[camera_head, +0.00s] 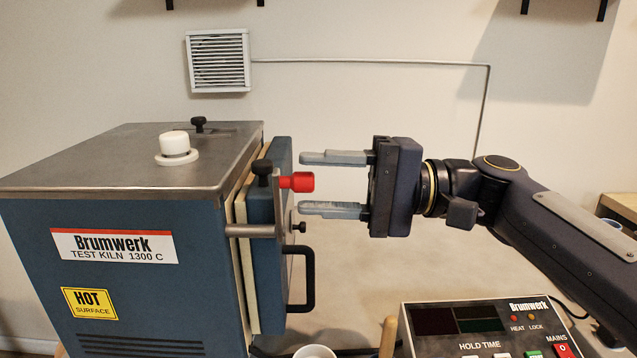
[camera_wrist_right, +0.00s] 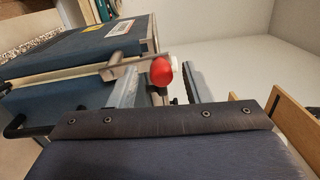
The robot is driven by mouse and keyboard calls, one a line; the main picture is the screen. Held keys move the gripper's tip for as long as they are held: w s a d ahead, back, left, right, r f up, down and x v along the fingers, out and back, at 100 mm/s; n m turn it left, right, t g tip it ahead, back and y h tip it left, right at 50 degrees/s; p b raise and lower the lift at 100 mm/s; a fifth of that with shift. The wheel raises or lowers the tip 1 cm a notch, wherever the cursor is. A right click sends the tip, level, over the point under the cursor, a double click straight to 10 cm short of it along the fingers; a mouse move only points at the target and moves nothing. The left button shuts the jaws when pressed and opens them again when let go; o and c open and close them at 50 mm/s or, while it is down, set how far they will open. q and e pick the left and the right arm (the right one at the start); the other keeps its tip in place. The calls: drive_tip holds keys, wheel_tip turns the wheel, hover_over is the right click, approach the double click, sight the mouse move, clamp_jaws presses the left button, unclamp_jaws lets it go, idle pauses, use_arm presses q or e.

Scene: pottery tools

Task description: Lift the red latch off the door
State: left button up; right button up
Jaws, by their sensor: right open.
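The red latch (camera_head: 297,181) sticks out to the right from a metal bracket on the kiln door (camera_head: 280,160), near the door's top. My right gripper (camera_head: 333,184) is open, just right of the latch. One finger is above the latch's height and the other below it, with an apparent small gap to its tip. In the right wrist view the red latch (camera_wrist_right: 161,72) shows between the two fingers (camera_wrist_right: 158,85). The door appears closed against the kiln (camera_head: 130,230), with a black handle (camera_head: 308,280) below the latch. My left gripper is not in view.
A control box (camera_head: 490,325) with displays and buttons stands at the lower right, below my right arm. A white cup (camera_head: 314,351) is at the bottom edge. A white knob (camera_head: 175,145) sits on the kiln top. The space around my right gripper looks clear.

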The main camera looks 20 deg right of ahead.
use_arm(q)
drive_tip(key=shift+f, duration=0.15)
use_arm(e)
drive_tip(key=v, duration=0.7)
drive_tip(key=shift+d, duration=0.1)
use_arm(q)
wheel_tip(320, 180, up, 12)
drive_tip(key=p, duration=1.1)
drive_tip(key=shift+p, duration=0.35)
use_arm(e)
drive_tip(key=s+f+h, duration=0.4)
drive_tip(key=f, duration=0.3)
drive_tip(key=s+f+n+h, duration=0.1)
drive_tip(key=s+f+h, duration=0.3)
drive_tip(key=f, duration=0.4)
drive_tip(key=s+d+f+n+h, duration=0.1)
drive_tip(key=s+f+h, duration=0.3)
drive_tip(key=f+h, duration=0.2)
drive_tip(key=shift+f+t, duration=0.3)
drive_tip(key=shift+f, duration=0.4)
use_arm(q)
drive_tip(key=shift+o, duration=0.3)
use_arm(e)
drive_tip(key=shift+d, duration=0.1)
